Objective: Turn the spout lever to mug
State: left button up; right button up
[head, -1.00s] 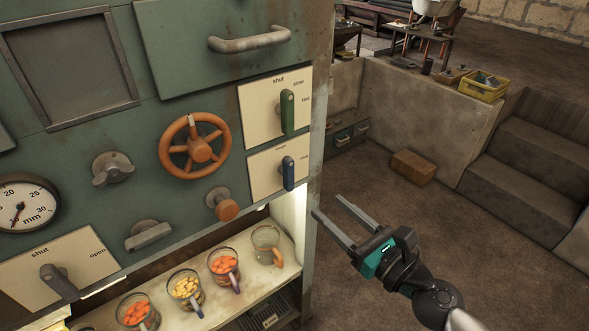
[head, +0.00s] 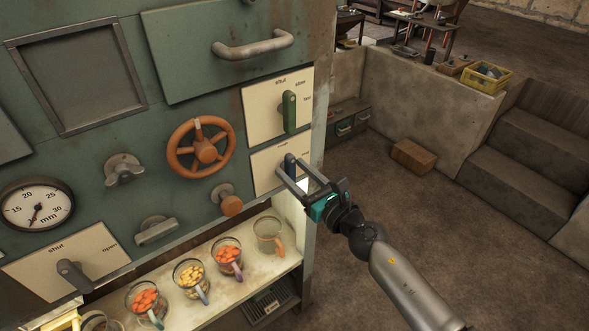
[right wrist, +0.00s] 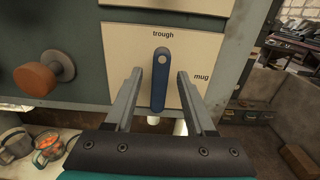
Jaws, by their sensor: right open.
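The spout lever is the blue lever (right wrist: 160,82) on a cream plate (right wrist: 130,50) marked "trough" at the top and "mug" at the right. It stands upright, its upper end towards "trough". In the head view the blue lever (head: 290,162) is partly hidden by my right gripper (head: 292,172). In the right wrist view my right gripper (right wrist: 161,72) is open, with one finger on each side of the lever and a gap visible on both sides. A white spout end shows below the plate. My left gripper is not in view.
A green lever (head: 289,112) sits on the plate above. An orange handwheel (head: 200,148) and an orange knob (head: 231,205) are to the left. Several glass mugs, some filled, stand on the shelf (head: 203,310) below; the rightmost mug (head: 268,234) looks empty. Floor to the right is open.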

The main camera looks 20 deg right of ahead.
jog(key=shift+w+a, duration=0.1)
jog(key=shift+w, duration=0.1)
grip_shut()
dwell(0.4)
